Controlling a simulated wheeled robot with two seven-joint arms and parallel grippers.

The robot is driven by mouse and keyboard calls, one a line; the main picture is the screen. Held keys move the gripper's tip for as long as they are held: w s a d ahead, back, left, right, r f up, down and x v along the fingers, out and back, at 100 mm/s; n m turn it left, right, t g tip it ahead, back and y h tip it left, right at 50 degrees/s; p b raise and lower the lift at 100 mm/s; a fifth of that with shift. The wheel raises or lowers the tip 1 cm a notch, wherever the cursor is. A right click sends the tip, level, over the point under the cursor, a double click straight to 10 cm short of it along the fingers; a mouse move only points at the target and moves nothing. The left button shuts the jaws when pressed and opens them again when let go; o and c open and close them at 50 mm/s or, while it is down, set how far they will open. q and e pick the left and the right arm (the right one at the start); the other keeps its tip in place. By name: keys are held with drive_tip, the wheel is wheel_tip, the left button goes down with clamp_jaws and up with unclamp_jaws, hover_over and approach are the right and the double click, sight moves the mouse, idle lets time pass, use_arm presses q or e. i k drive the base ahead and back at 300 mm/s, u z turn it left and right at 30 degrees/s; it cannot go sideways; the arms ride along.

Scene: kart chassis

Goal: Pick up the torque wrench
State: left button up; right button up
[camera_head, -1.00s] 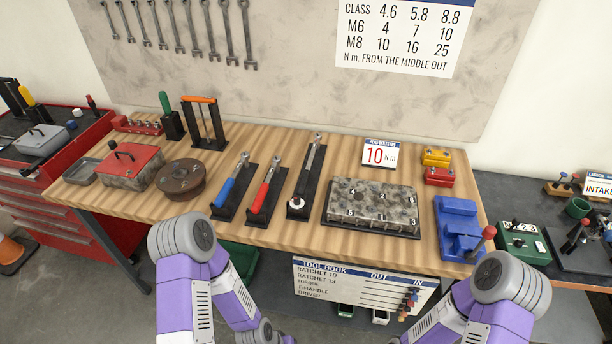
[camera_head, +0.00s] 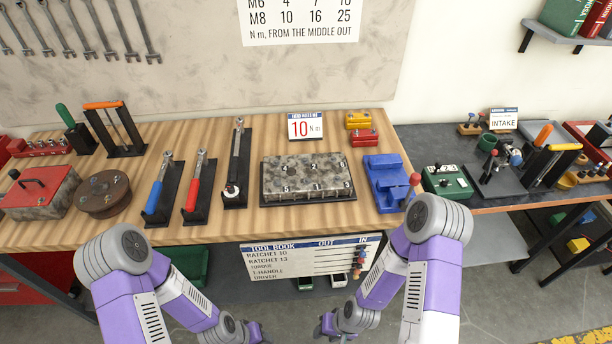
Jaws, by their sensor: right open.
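The torque wrench (camera_head: 236,160) appears to be the long dark and silver tool with a white ring near its lower end. It lies in a black holder on the wooden bench, right of a red-handled ratchet (camera_head: 195,182) and a blue-handled ratchet (camera_head: 156,190). My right gripper (camera_head: 328,328) is low at the bottom edge, below the bench front, open and well apart from the wrench. My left gripper (camera_head: 258,333) is also low at the bottom edge, small and partly cut off; its jaws do not show clearly.
An engine block (camera_head: 306,174) sits right of the wrench, with a blue fixture (camera_head: 386,180) beyond it. A brown round part (camera_head: 103,195) and a red-lidded box (camera_head: 38,190) are at the left. A tool board (camera_head: 300,258) hangs below the bench (camera_head: 222,228). A dark side table (camera_head: 500,201) stands right.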

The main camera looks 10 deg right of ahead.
sight(240, 120)
drive_tip(key=u, duration=1.95)
drive_tip(key=i, duration=0.9)
drive_tip(key=z, duration=2.7)
